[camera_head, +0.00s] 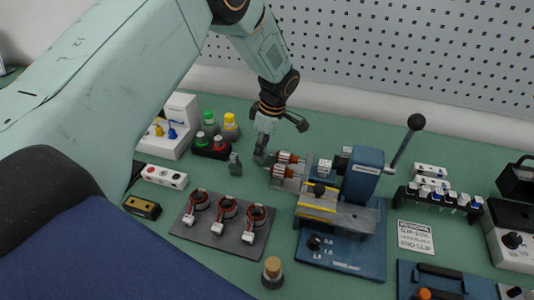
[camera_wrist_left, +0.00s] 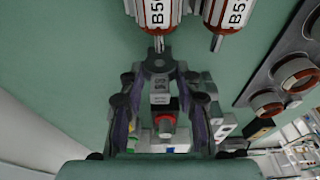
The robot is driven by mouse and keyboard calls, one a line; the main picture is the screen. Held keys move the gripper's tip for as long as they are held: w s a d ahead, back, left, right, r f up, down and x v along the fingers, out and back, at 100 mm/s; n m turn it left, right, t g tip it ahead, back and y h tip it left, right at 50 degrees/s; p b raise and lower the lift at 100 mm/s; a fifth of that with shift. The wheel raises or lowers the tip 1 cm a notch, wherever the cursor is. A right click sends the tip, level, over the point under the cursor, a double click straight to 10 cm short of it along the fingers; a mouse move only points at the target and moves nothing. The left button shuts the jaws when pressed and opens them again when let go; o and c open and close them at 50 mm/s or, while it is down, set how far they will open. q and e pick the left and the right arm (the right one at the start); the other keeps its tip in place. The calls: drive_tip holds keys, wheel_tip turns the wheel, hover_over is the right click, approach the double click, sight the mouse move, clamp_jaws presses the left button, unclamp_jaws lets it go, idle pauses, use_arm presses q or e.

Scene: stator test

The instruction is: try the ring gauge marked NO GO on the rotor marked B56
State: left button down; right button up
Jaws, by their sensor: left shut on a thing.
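Two rotors with red-and-white bodies sit side by side in the head view, the far rotor (camera_head: 288,157) and the near rotor (camera_head: 282,171), their shafts toward my left gripper (camera_head: 262,157). In the left wrist view the left rotor (camera_wrist_left: 157,12) and right rotor (camera_wrist_left: 229,12) show labels starting "B5"; the last digit is cut off. My left gripper (camera_wrist_left: 160,88) is shut on a grey ring gauge (camera_wrist_left: 158,66), its small label too blurred to read surely. The ring is right at the left rotor's shaft tip; I cannot tell whether it is around it. My right gripper is not in view.
Another small grey gauge-like piece (camera_head: 235,165) stands left of the gripper. A blue press (camera_head: 364,178) with a lever stands right of the rotors. A dark plate with several copper-wound stators (camera_head: 228,210) and a cork-topped bottle (camera_head: 272,270) are nearer. Pegboard closes the back.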

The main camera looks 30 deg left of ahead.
use_arm(q)
drive_tip(key=shift+r, duration=0.1)
drive_tip(key=shift+a+p+v, duration=0.25)
drive_tip(key=shift+p+v, duration=0.8)
drive_tip(key=shift+v, duration=0.15)
drive_tip(key=shift+a+p+v, duration=0.25)
drive_tip(key=shift+p+v, duration=0.8)
drive_tip(key=shift+v, duration=0.2)
drive_tip(key=shift+s, duration=0.15)
drive_tip(key=shift+r, duration=0.1)
